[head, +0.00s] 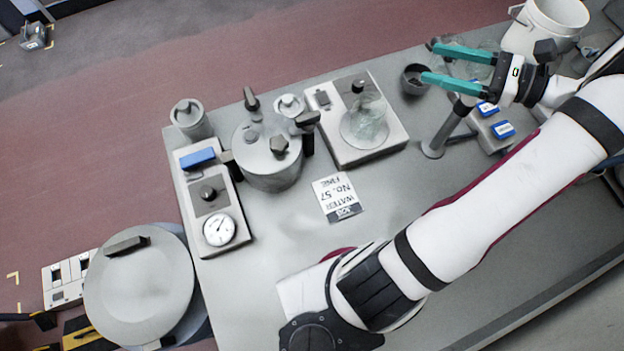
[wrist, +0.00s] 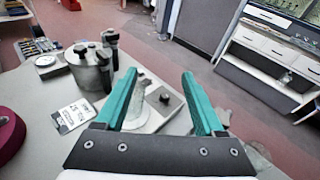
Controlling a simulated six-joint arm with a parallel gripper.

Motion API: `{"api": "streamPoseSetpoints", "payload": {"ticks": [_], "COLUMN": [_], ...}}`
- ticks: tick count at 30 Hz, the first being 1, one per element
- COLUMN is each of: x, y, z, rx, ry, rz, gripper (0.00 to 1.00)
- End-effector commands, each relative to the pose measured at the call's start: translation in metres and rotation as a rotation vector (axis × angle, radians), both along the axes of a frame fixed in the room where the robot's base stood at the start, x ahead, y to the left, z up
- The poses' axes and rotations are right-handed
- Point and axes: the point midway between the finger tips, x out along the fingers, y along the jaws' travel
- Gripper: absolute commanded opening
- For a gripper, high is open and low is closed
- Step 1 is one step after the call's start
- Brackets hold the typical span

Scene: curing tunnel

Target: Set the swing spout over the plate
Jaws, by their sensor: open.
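A grey post on a round foot (head: 447,132) rises from the bench at the right. It looks like the swing spout's stand, but its top is behind my gripper, so I cannot tell which way a spout points. The grey plate unit (head: 388,137) stands left of it, with a clear conical flask (head: 368,122) on its round plate and a knob at its back. The plate unit also shows between the fingers in the wrist view (wrist: 168,115). My gripper (head: 434,63) is open and empty, above the bench beside the post; its teal fingers also show in the wrist view (wrist: 158,74).
A lidded pot (head: 270,165) with dark clamps stands left of the plate unit, beside a gauge box (head: 218,205). A label card (head: 338,196) lies in front. A dark cup (head: 415,79), blue-buttoned box (head: 490,125) and white bucket (head: 548,25) are to the right.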

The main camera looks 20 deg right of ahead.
Motion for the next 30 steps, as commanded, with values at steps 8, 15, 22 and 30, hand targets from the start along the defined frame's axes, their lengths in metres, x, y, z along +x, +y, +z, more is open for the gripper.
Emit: {"api": "streamPoseSetpoints", "payload": {"ticks": [8,15,22,30], "x": [0.018,0.015,-0.005,-0.05], "y": [0.077,0.144,0.207,0.269], "z": [0.015,0.023,0.027,0.025], "rx": [-0.147,-0.298,-0.48,-0.756], "ry": [0.069,0.111,0.13,0.098], "rz": [0.248,0.471,0.707,1.013], "gripper": [0.71,0.71,0.71,0.71]}}
